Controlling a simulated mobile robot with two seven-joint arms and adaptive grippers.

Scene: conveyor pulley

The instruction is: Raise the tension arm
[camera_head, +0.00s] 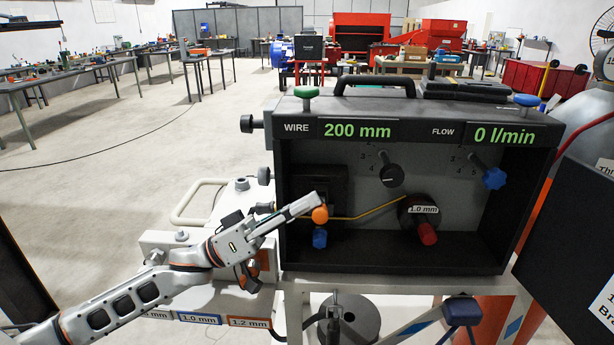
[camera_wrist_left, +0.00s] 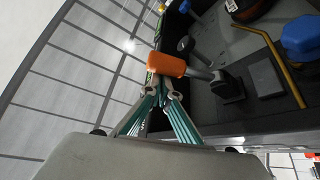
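The tension arm ends in an orange handle (camera_head: 320,215) at the left inside the open black feeder box (camera_head: 400,279). In the left wrist view the orange handle (camera_wrist_left: 166,64) sits on a grey metal stem, just beyond my fingertips. My left gripper (camera_head: 312,203) reaches in from the left and is right at the handle. In the wrist view its two fingers (camera_wrist_left: 161,90) come nearly together at the tips, just below the handle. They look shut, and I cannot tell whether they touch it. My right gripper is not in view.
A yellow wire (camera_head: 370,212) runs from the handle area to the spool labelled 1.0 mm (camera_head: 418,212). A black dial (camera_head: 390,175) and a blue star knob (camera_head: 494,178) are on the back panel. The displays read 200 mm and 0 l/min.

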